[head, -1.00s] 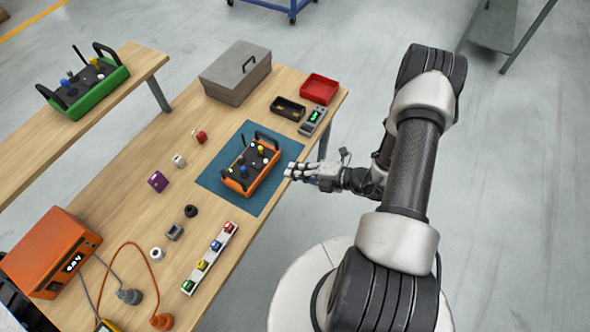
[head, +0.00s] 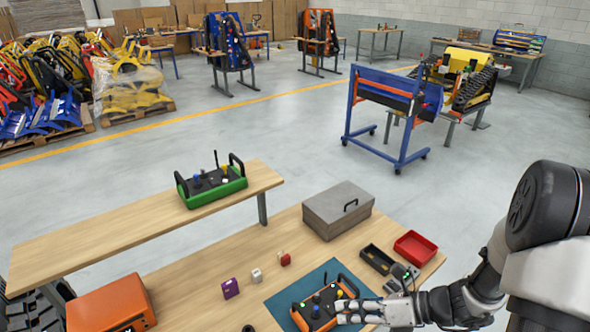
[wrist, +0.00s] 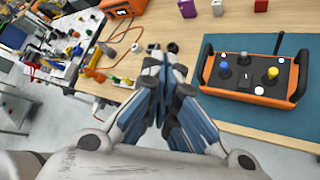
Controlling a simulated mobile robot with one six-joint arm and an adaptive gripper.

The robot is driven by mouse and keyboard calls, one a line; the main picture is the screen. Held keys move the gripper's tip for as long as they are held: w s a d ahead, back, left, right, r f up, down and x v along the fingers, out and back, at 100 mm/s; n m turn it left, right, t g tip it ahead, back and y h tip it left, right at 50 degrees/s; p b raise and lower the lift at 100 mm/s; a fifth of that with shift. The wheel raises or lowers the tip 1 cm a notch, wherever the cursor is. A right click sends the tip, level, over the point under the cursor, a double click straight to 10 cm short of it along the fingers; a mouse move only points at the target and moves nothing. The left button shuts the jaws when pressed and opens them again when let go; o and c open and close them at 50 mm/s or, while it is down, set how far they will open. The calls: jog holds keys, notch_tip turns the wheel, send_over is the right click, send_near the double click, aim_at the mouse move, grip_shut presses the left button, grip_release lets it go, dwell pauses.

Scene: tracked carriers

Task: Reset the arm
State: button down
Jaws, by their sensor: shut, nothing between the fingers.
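My gripper (head: 342,311) is at the lower right of the head view, at the right side of the orange remote control (head: 318,304). In the wrist view my gripper (wrist: 165,62) has its fingers together with nothing between them. There the orange remote control (wrist: 250,88) lies to the right of the fingers on the teal mat (wrist: 302,42), apart from them. I cannot tell from the head view how high the gripper is above the table.
The wooden table (head: 190,285) holds a grey case (head: 338,210), a red tray (head: 415,247), a black tray (head: 377,259), an orange box (head: 110,305) and small parts. A green remote control (head: 211,184) stands on a raised shelf (head: 110,232).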

jog(key=s+a+r+n+g+h+b, duration=0.1)
jog(key=s+a+r+n+g+h, duration=0.3)
jog(key=s+r+n, duration=0.9)
jog(key=s+d+r+n+t+h+b, duration=0.2)
jog(key=s+d+r+n+t+h, duration=0.1)
jog(key=n, duration=1.4)
jog(key=s+d+t+h, duration=0.1)
jog(key=d+t+h, duration=0.1)
jog(key=d+h, duration=0.1)
jog(key=shift+r+h, duration=0.2)
jog(key=shift+h, duration=0.6)
